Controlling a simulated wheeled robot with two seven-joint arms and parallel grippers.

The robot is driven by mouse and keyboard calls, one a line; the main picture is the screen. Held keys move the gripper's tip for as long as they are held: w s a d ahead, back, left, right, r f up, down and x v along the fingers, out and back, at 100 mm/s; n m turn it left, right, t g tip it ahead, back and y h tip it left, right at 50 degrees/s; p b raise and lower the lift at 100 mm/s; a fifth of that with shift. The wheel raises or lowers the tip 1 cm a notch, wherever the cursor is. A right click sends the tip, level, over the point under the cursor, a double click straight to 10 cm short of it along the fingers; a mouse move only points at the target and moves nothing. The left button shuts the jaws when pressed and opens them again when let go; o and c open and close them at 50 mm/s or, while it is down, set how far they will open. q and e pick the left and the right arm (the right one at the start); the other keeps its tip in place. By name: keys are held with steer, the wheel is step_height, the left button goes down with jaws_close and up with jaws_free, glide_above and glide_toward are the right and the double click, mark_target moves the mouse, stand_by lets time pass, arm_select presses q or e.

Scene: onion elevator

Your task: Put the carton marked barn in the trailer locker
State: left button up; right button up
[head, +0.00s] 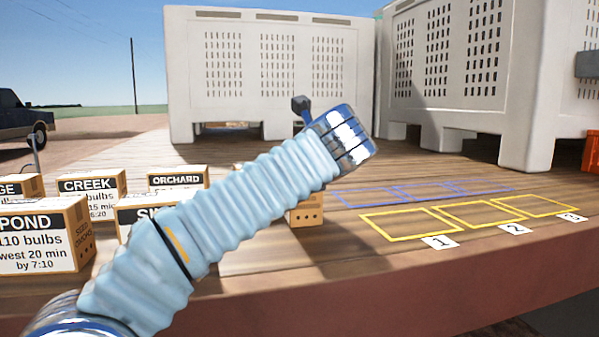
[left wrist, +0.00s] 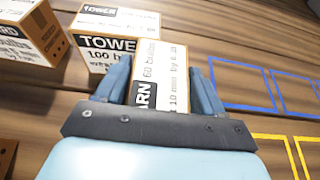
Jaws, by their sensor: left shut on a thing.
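In the left wrist view, my left gripper (left wrist: 161,78) is shut on the carton marked barn (left wrist: 172,62). The letters "ARN" and "60 bulbs" show between its two blue fingers. In the head view my left arm crosses the picture, and its fingers are hidden behind its sleeve. Part of a carton (head: 308,214) shows beneath the sleeve, left of the painted squares; it seems to be the held one. Whether it touches the deck I cannot tell. I cannot make out a trailer locker. My right gripper is not in view.
Cartons marked pond (head: 38,236), creek (head: 92,187) and orchard (head: 178,178) stand at left. Yellow squares (head: 407,222) and blue squares (head: 365,196) are empty. Large white bins (head: 270,65) stand behind; an orange crate (head: 591,155) is far right.

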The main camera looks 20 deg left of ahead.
arm_select(q)
steer(key=o, duration=1.4)
